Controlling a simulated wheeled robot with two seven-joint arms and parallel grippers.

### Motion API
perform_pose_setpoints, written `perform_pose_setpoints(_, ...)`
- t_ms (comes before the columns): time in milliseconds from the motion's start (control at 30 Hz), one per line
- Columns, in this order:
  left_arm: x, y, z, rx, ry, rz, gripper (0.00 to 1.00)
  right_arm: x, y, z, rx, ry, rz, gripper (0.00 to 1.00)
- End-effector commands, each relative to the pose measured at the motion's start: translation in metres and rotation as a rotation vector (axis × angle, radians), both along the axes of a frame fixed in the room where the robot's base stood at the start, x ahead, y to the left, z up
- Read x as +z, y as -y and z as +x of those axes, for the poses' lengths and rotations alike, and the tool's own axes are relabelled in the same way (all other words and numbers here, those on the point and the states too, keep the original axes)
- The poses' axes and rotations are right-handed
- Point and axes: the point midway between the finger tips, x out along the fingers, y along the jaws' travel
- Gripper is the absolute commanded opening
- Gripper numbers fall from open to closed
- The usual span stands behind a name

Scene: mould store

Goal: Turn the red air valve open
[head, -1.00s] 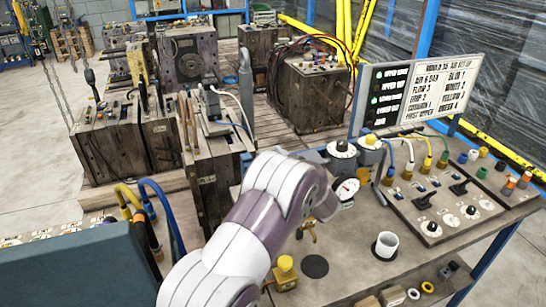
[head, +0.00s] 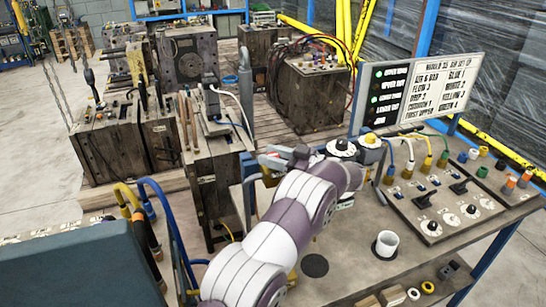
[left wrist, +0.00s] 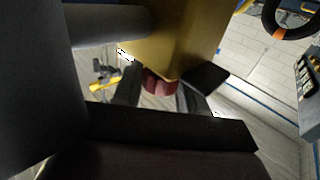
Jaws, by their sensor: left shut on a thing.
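The red air valve (left wrist: 160,81) shows in the left wrist view as a small dark-red ribbed knob at the end of a brass-yellow body (left wrist: 178,38). My left gripper (left wrist: 160,92) has one dark finger on each side of the knob and is shut on it. In the head view my left gripper (head: 284,158) is at the far edge of the bench, pointing left, with a little red between its grey parts. There the arm and fingers hide most of the valve, so I cannot tell how far it is turned. My right gripper is not in view.
A black-topped regulator (head: 341,147) stands close beside my left wrist. A switch panel (head: 440,205) with coloured hoses fills the bench's right side, below a lit sign board (head: 418,92).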

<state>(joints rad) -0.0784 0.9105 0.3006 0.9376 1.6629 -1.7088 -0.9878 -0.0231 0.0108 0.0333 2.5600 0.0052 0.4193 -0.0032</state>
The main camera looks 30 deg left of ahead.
Motion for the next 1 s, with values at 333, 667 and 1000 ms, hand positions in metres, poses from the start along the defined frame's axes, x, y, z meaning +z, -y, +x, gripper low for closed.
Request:
perform_pose_setpoints(333,0.002,0.0,0.0,0.007,0.004,0.002,0.11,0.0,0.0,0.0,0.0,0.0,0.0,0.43)
perform_pose_setpoints(667,0.001,0.0,0.0,0.007,0.003,0.002,0.6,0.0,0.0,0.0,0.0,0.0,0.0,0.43)
perform_pose_setpoints(1000,-0.004,0.041,0.005,0.002,0.005,0.001,0.6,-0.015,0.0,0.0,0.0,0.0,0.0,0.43)
